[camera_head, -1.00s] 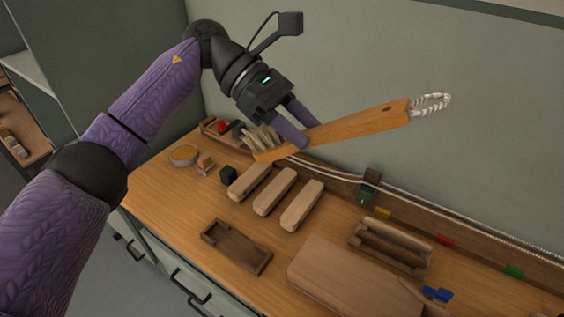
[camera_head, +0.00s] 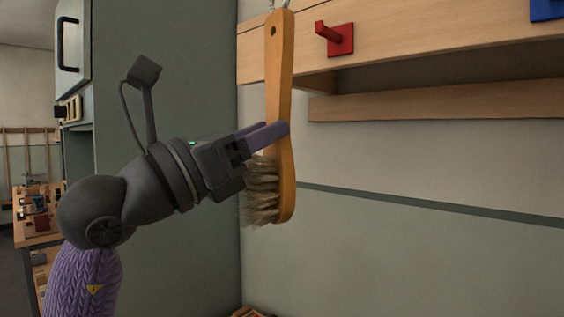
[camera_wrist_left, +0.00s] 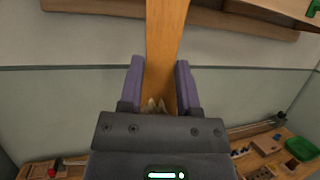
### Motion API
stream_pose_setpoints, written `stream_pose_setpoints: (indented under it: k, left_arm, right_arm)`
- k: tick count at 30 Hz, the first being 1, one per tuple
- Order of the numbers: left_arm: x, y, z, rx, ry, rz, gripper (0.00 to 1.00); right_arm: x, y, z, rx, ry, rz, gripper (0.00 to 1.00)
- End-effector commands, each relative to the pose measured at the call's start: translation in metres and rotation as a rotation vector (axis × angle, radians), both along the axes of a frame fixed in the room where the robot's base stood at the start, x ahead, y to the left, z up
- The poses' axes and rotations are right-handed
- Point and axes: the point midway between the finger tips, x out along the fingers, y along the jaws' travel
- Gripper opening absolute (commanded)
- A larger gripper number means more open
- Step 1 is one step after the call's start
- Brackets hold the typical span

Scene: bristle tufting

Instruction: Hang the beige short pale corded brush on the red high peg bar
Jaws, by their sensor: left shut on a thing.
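The brush (camera_head: 281,75) has an orange-brown wooden handle and beige bristles (camera_head: 262,190). It stands nearly upright in the head view, handle end up and bristles low, facing left. A small part of its pale cord (camera_head: 279,4) shows at the top edge; the rest is cut off. My left gripper (camera_head: 273,134) is shut on the handle just above the bristles; its fingers flank the handle in the left wrist view (camera_wrist_left: 160,75). The red peg (camera_head: 335,39) sticks out from the high wooden bar (camera_head: 430,35), right of the handle's upper end and apart from it. My right gripper is not in view.
A blue peg (camera_head: 547,10) sits on the high bar at the far right. A lower wooden rail (camera_head: 430,107) runs beneath. A grey-green cabinet side (camera_head: 190,80) stands at left. The workbench (camera_wrist_left: 265,150) shows low in the left wrist view. The wall below the rail is clear.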

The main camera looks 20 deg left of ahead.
Motion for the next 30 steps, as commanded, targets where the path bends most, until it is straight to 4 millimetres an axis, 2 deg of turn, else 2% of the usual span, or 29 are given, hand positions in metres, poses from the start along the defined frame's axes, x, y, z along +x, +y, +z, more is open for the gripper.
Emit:
stream_pose_setpoints:
  k: [30]
  left_arm:
    - [0.091, -0.034, -0.011, 0.002, 0.003, -0.002, 0.0]
  right_arm:
    - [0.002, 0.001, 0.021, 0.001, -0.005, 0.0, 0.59]
